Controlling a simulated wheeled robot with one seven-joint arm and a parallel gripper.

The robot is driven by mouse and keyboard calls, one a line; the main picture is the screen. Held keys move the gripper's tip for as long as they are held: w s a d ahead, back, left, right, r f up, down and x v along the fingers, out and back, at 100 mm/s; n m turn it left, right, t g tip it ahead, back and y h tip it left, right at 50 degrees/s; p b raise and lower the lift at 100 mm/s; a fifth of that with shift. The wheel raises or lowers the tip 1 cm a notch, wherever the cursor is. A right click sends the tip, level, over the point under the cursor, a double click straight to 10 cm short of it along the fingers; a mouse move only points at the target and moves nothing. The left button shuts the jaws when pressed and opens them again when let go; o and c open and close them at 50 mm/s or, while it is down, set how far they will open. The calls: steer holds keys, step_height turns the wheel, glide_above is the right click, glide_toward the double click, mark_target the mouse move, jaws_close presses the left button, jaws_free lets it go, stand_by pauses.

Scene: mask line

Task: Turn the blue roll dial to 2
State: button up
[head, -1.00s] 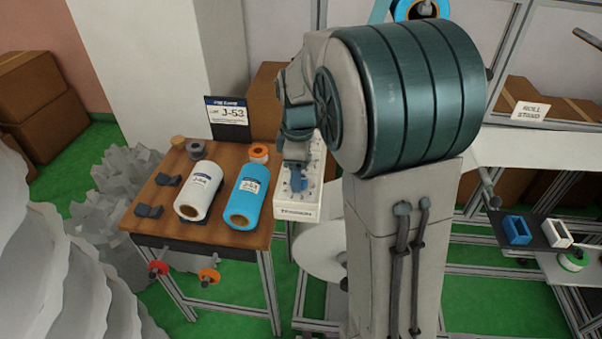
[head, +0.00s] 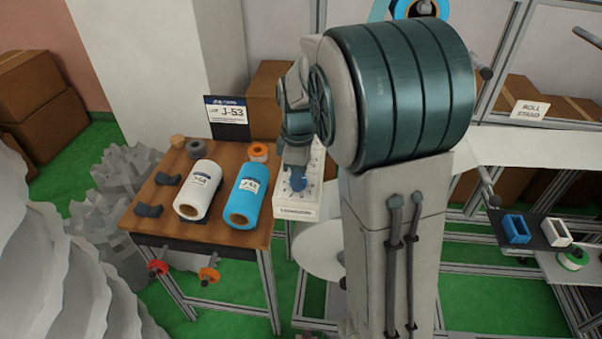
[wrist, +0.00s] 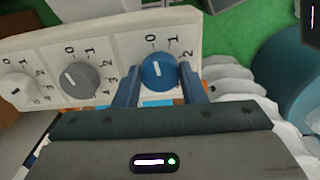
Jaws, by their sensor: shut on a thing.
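The blue dial (wrist: 159,71) sits at the right end of a white panel (wrist: 110,50), marked 0, 1 and 2 around it. Its white pointer line points up and slightly left, nearest the 0. My gripper (wrist: 159,84) is shut on the blue dial, with one finger on each side of it. My arm hides part of the panel there.
A grey dial (wrist: 80,78) and a white dial (wrist: 17,87) sit left of the blue one on the panel. A wooden table (head: 150,222) beside the panel bears a white roll (head: 198,190) and a blue roll (head: 247,195). A sign (head: 229,112) stands behind them.

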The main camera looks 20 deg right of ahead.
steer(key=shift+m, duration=0.3)
steer(key=m, duration=0.3)
steer(key=shift+s+a+m, duration=0.1)
steer(key=shift+m, duration=0.3)
steer(key=m, duration=0.3)
steer(key=shift+m, duration=0.3)
steer(key=m, duration=0.3)
steer(key=shift+m, duration=2.2)
steer(key=o, duration=1)
